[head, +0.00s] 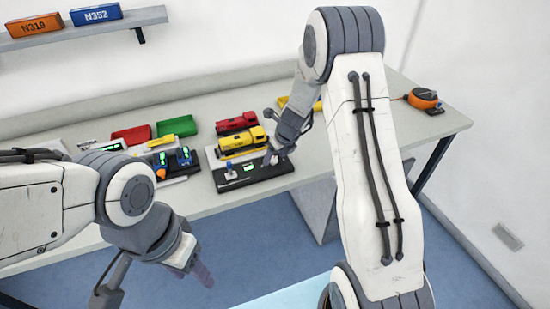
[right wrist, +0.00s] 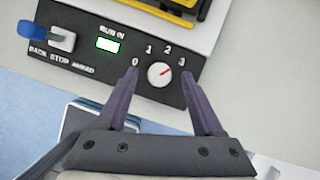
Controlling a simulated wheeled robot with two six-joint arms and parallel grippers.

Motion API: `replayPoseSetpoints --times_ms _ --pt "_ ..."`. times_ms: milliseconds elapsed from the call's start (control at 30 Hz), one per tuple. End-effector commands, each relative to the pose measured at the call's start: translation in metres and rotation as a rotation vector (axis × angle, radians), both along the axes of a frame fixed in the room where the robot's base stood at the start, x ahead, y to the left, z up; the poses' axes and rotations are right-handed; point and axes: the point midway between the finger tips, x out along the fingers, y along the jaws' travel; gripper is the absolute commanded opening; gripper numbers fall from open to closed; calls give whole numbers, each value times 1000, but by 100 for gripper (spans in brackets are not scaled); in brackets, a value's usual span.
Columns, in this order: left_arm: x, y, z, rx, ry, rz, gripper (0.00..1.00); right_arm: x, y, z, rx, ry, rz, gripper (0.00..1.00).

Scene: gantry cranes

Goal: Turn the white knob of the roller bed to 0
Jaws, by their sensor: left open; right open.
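The white knob (right wrist: 160,74) sits on the black front panel (right wrist: 90,62) of the roller bed, and its red pointer aims toward the 3. The marks 0, 1, 2 and 3 arc above it. My right gripper (right wrist: 159,80) is open, with one finger on each side of the knob; contact cannot be told. In the head view my right gripper (head: 270,158) is at the right part of the roller bed's black panel (head: 238,184), and the knob is not clearly visible there. My left gripper (head: 205,275) is open and empty, in front of the table, over the floor.
A blue lever (right wrist: 38,30) marked BACK, STOP, AHEAD and a lit green RUN IN display (right wrist: 108,46) are on the same panel. A yellow truck (head: 242,141) and a red truck (head: 236,123) stand behind it. Another control unit (head: 175,162) is to the left.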

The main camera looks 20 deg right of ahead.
Motion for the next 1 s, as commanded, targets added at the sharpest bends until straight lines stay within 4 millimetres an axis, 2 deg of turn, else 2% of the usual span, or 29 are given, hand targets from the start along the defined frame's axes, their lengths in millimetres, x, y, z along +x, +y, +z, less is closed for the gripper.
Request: replayPoseSetpoints --times_ms 267,300,467,500,767,1000 --pt "0 0 0 0 0 0 52 1 1 -2 0 0 1 69" --pt "0 0 0 0 0 0 52 1 1 -2 0 0 1 65" --pt "0 0 0 0 0 0 52 1 0 -2 0 0 1 4" --pt "0 0 0 0 0 0 52 1 0 -2 0 0 1 0" --pt "0 0 -1 0 0 0 52 1 0 -2 0 0 21 0" --pt "0 0 -4 0 0 0 52 1 -1 -3 0 1 126 0"
